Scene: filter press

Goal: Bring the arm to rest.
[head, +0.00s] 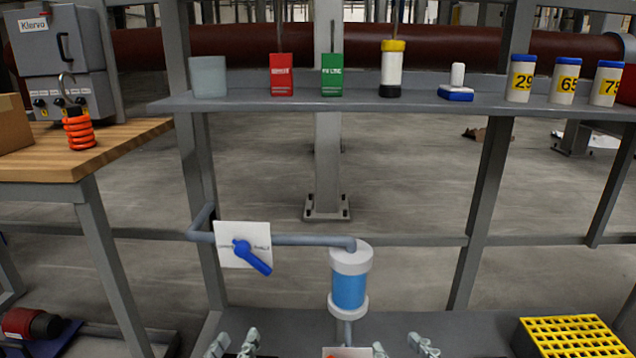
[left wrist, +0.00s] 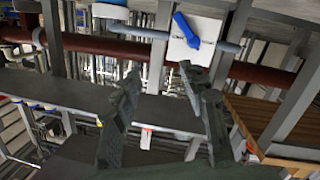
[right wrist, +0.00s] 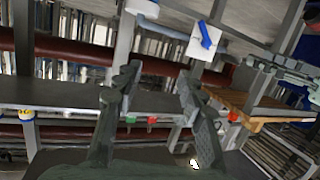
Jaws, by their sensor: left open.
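My left gripper (head: 232,345) is at the bottom edge of the head view, left of the blue filter housing. In the left wrist view its fingers (left wrist: 157,85) stand apart with nothing between them. My right gripper (head: 402,347) is at the bottom edge, right of the housing. In the right wrist view its fingers (right wrist: 160,85) are also spread and empty. Both grippers appear clear of the things around them. Most of both arms is out of the head view.
The filter housing (head: 349,290) hangs below a pipe, with a blue-handled valve (head: 250,255) to its left. A wooden bench (head: 120,146) stands left. A yellow grid crate (head: 572,336) sits lower right.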

